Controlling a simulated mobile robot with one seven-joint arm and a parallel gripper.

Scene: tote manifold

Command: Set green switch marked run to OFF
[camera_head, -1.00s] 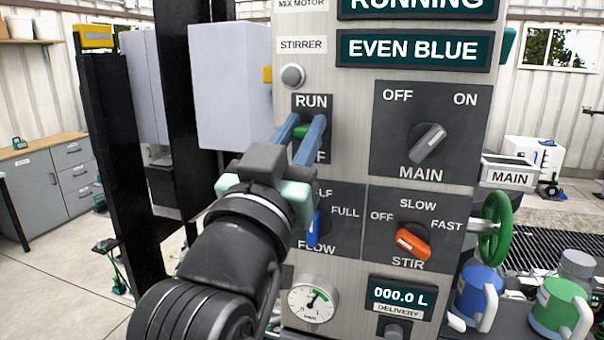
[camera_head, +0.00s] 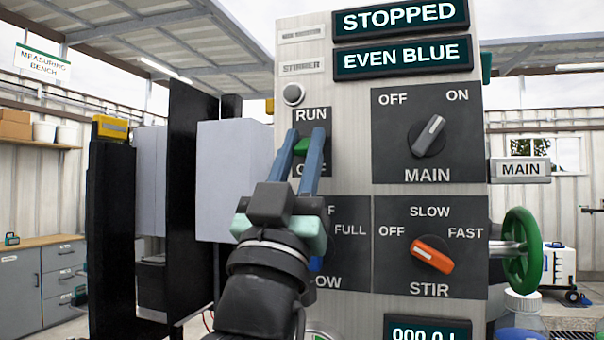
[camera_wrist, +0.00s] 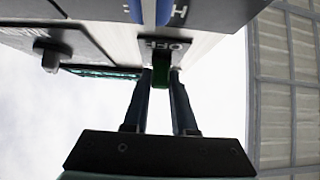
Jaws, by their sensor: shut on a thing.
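The green run switch (camera_head: 302,146) sits on a dark plate marked RUN above and OFF below, on the upper left of the control panel. My gripper (camera_head: 304,138) has its two blue fingers on either side of the switch lever and is shut on it. The wrist view also shows the green lever (camera_wrist: 160,72) between my fingertips (camera_wrist: 161,78), close to the OFF lettering. The fingers partly hide the plate, and the lever's exact tilt is hard to tell. The top display (camera_head: 400,17) reads STOPPED.
Right of the switch is the MAIN knob (camera_head: 428,136); below it is the orange STIR knob (camera_head: 433,254). A blue lever (camera_head: 315,264) is partly hidden below my gripper. A green handwheel (camera_head: 522,249) juts out right. A pale grey box (camera_head: 232,180) stands close at left.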

